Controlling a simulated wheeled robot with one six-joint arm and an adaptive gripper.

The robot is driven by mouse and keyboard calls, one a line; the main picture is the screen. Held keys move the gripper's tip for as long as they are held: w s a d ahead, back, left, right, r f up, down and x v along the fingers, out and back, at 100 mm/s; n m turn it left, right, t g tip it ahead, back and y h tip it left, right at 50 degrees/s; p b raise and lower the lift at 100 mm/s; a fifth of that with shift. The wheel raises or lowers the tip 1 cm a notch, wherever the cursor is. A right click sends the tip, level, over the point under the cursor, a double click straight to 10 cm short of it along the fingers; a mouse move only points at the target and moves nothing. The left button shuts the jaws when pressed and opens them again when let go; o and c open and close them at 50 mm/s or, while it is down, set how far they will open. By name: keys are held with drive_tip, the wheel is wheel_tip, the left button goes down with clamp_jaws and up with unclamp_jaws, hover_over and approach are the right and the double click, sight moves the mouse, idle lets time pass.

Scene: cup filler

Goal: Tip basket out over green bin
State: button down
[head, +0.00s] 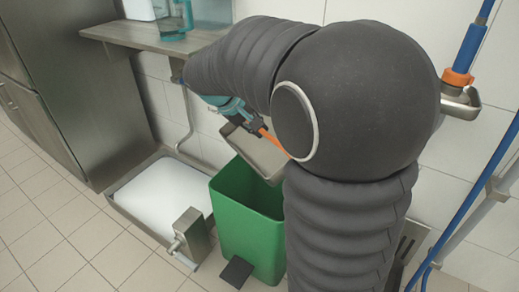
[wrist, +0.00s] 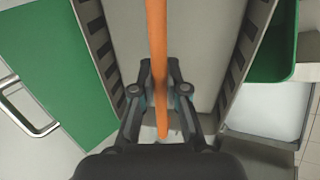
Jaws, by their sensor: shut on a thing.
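My gripper (head: 247,119) is shut on the orange handle (wrist: 158,70) of the basket, which runs straight up between the fingers in the wrist view. The basket (head: 258,152) is a grey, shallow container, partly hidden behind my arm in the head view. Its slotted side walls (wrist: 100,45) and pale inner floor fill the middle of the wrist view. The green bin (head: 232,215) stands open on the floor, with the basket above its back rim. No contents show on the visible part of the basket floor.
A low basin with a white surface (head: 165,193) lies left of the bin, with a small metal box (head: 191,233) at its front. A wall shelf (head: 155,37) holds a teal-handled jug (head: 174,18). Blue poles (head: 478,190) stand at right. Tiled floor is clear at front left.

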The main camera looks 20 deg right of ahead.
drive_tip(key=shift+r, duration=0.1)
idle(0.3)
drive_tip(key=shift+f+h+b, duration=0.3)
drive_tip(key=shift+h+b, duration=0.2)
drive_tip(key=shift+b, duration=0.3)
drive_tip(key=shift+t+h+b, duration=0.3)
drive_tip(key=shift+h+b, duration=0.4)
drive_tip(key=shift+b, duration=0.35)
drive_tip(key=shift+r+h, duration=0.2)
drive_tip(key=shift+h, duration=0.1)
drive_tip(key=shift+r, duration=0.1)
drive_tip(key=shift+b, duration=0.3)
drive_tip(key=shift+f+h+b, duration=0.3)
drive_tip(key=shift+h+b, duration=0.3)
drive_tip(key=shift+b, duration=0.1)
drive_tip(key=shift+r+t+h, duration=0.3)
drive_tip(key=shift+h, duration=0.4)
